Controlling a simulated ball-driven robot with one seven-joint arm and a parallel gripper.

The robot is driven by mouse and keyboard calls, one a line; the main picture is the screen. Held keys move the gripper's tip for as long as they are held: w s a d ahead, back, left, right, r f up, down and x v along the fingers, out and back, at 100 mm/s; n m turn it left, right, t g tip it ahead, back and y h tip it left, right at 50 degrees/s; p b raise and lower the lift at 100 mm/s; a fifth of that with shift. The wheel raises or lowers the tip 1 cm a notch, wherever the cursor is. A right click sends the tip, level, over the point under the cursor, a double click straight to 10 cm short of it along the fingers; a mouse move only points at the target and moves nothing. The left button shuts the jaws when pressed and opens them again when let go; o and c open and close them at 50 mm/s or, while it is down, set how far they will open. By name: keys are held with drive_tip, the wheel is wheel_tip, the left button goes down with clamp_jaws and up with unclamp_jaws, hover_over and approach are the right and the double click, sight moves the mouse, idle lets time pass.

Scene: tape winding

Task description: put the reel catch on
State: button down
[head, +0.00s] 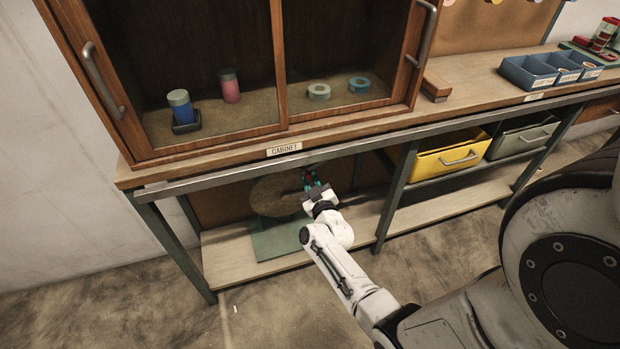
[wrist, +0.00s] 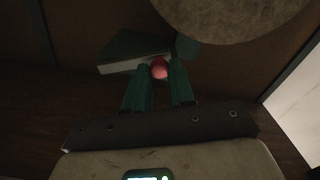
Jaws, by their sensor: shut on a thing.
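The reel (head: 278,196) is a large, dull brown disc above a green base (head: 276,240) on the low shelf under the cabinet. In the wrist view the disc (wrist: 235,14) fills the top right. My gripper (head: 311,181) is at the disc's right side. In the wrist view its green fingers (wrist: 160,76) are shut on a small round red knob (wrist: 160,68). A dark green block with a pale edge (wrist: 128,58) is just beyond the fingertips. I take the red knob for the reel catch's handle; I cannot tell whether the catch is engaged.
The low wooden shelf (head: 225,259) and green bench legs (head: 396,193) frame the space around my arm. A yellow bin (head: 445,165) and a grey bin (head: 520,141) stand to the right. Above is the cabinet (head: 285,149) with jars and tape rolls.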

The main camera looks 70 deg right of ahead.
drive_tip(key=shift+s+d+f+n, duration=0.1)
drive_tip(key=shift+f+n, duration=0.4)
drive_tip(key=shift+n, duration=0.3)
drive_tip(key=c, duration=1)
unclamp_jaws()
drive_tip(key=shift+s, duration=0.1)
drive_tip(key=p+v, duration=0.2)
drive_tip(key=v, duration=0.8)
drive_tip(key=shift+s+a, duration=0.2)
drive_tip(key=shift+s, duration=0.1)
